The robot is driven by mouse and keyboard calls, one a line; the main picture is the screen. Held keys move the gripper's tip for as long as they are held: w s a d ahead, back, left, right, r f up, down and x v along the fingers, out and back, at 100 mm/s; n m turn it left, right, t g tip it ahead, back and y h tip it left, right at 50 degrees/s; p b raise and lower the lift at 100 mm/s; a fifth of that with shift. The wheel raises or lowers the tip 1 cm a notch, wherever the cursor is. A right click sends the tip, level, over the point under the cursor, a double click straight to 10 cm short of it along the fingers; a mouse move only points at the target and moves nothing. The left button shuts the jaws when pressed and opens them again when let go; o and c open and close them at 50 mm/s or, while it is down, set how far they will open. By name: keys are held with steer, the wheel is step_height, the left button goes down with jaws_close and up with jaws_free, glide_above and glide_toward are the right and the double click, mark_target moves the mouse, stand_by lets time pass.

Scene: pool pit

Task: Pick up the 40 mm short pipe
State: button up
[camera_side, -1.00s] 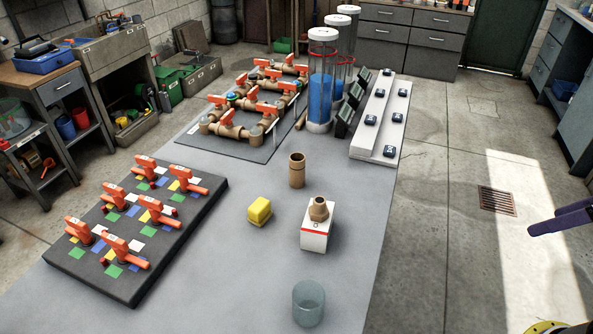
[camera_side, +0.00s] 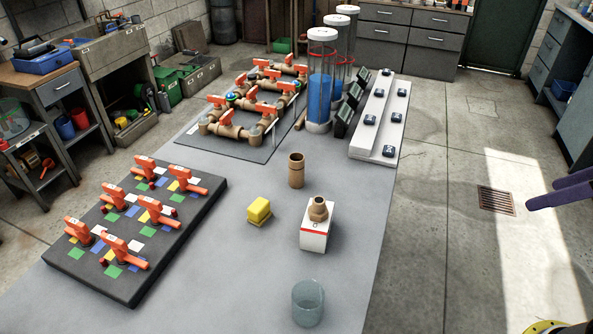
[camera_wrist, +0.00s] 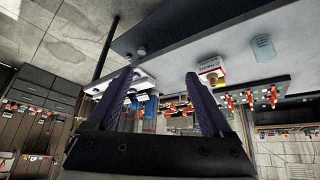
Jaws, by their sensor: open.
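A brown, hollow short pipe (camera_side: 296,171) stands upright on the grey table in the side view, near its right half. A second brown pipe piece (camera_side: 318,208), narrower at the top, sits on a small white box (camera_side: 314,238) with a red stripe; I cannot tell from its look which of them is the 40 mm one. My gripper (camera_side: 540,198) enters at the right edge of the side view, beyond the table and well apart from both pieces. In the tilted wrist view my gripper (camera_wrist: 158,73) has two purple fingers spread apart with nothing held between them.
A yellow block (camera_side: 259,211) and a clear cup (camera_side: 308,303) stand near the pipes. A dark board (camera_side: 125,285) with orange valves is at left. A brown pipe assembly (camera_side: 232,131), blue-filled cylinders (camera_side: 320,90) and a white stepped rack (camera_side: 378,135) stand behind. Floor lies right.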

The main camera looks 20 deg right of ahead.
steer(key=w+a+r+n, duration=0.2)
steer(key=w+r, duration=0.7)
steer(key=w, duration=0.3)
steer(key=n+g+y, duration=0.1)
steer(key=n+y, duration=0.1)
steer(key=n, duration=0.1)
glide_above(299, 158)
steer(key=s+d, duration=0.6)
steer(key=d, duration=0.1)
step_height(299, 158, down, 8)
steer(key=shift+g, duration=0.9)
steer(key=x, duration=0.5)
steer(key=a+x, duration=0.1)
steer(key=x, duration=0.5)
steer(key=a+x, duration=0.1)
steer(key=x, duration=0.5)
steer(key=shift+s+a, duration=0.1)
steer(key=shift+s, duration=0.2)
steer(key=shift+a+x, duration=0.2)
steer(key=shift+x, duration=1.25)
steer(key=shift+a+x, duration=0.15)
steer(key=shift+x, duration=1.35)
steer(key=shift+s, duration=0.15)
jaws_close()
